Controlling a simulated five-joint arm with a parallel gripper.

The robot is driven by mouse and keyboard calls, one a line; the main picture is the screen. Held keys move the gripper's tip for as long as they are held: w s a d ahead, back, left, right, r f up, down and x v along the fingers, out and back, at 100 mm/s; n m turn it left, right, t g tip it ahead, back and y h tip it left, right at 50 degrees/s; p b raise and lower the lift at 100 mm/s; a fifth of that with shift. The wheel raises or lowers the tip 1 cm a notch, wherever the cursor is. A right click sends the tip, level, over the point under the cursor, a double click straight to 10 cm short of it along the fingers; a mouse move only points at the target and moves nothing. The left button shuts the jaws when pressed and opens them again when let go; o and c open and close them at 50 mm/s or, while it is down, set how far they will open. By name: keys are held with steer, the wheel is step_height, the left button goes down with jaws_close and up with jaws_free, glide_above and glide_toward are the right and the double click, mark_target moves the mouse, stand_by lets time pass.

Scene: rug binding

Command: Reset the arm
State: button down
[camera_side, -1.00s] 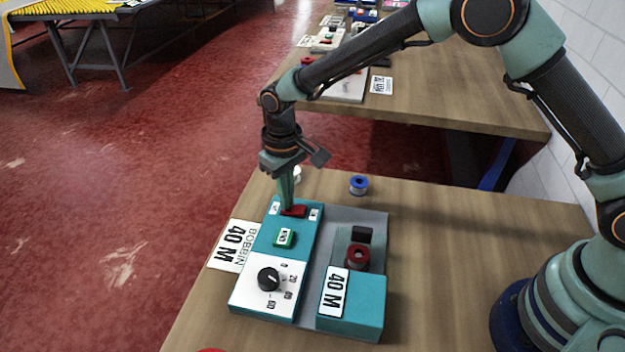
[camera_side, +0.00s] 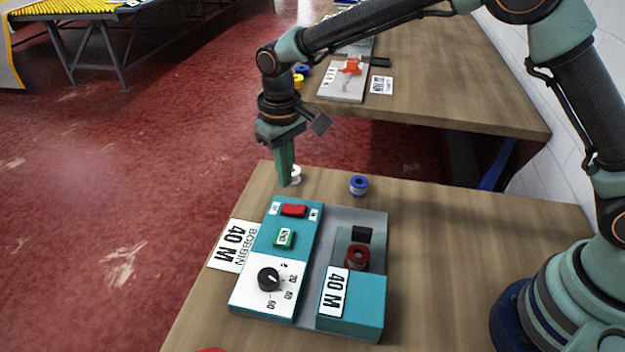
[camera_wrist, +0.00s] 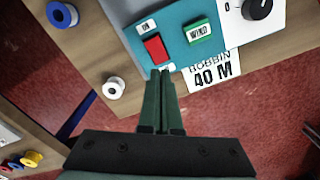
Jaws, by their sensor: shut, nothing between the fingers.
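My gripper (camera_side: 285,182) is shut and empty. It points down above the far end of the teal bobbin winder (camera_side: 260,241), apart from the red switch (camera_side: 293,210). In the wrist view the closed fingertips (camera_wrist: 160,75) appear just below the red switch (camera_wrist: 156,49). The winder also carries a green WIND button (camera_side: 284,238) and a black dial (camera_side: 269,279) on a white panel. A red spool (camera_side: 357,257) sits in the winder's grey section beside a black block (camera_side: 361,234).
A white spool (camera_side: 296,175) stands partly behind my fingers. A blue spool (camera_side: 359,185) stands right of it. A "BOBBIN 40 M" card (camera_side: 235,245) lies left of the winder. A second table (camera_side: 440,95) stands behind, holding other devices. The wooden table's right side is clear.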

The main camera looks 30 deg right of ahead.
steer(key=shift+r, duration=0.4)
steer(key=s+d+r+m+t, duration=0.1)
steer(key=s+d+r+t, duration=0.3)
steer(key=d+r, duration=0.8)
steer(key=s+d+r+m+t, duration=0.1)
steer(key=s+d+r+m, duration=0.1)
steer(key=s+d, duration=0.7)
steer(key=s, duration=0.3)
steer(key=shift+s+d+t, duration=0.3)
steer(key=shift+d, duration=0.1)
